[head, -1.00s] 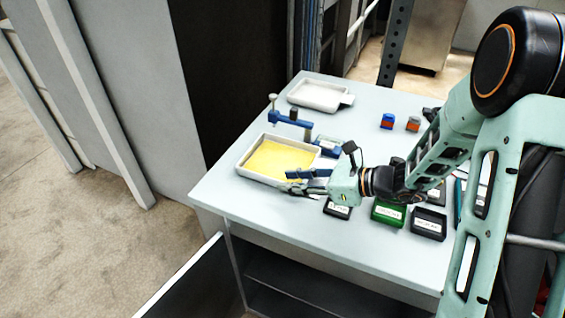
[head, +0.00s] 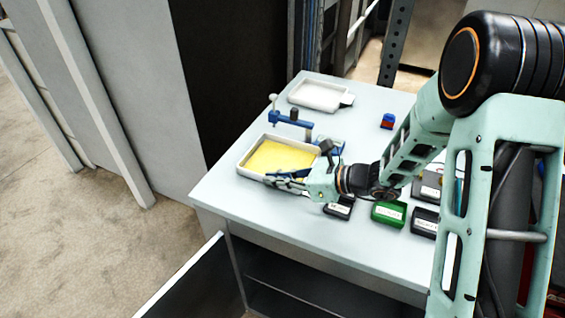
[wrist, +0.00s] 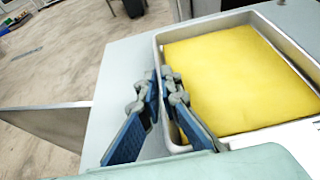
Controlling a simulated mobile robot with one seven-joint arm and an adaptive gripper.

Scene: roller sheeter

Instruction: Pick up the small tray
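The shallow metal tray with a yellow sheet or fill (head: 252,148) lies on the pale table, left of the middle in the head view. It fills the right of the wrist view (wrist: 279,42). A white, empty-looking tray (head: 318,97) with a dark tab at its right end lies farther back. My gripper (head: 269,180) is at the near edge of the yellow-filled tray. In the wrist view my gripper (wrist: 161,76) has its blue-padded fingers apart, one outside the tray's side wall and one over its inner side. Whether either finger touches the wall is unclear.
A blue fixture with a post (head: 290,118) stands between the two trays. A black box (head: 338,208), a green box (head: 389,213) and another dark box (head: 424,222) lie right of my gripper. The table's left edge is close.

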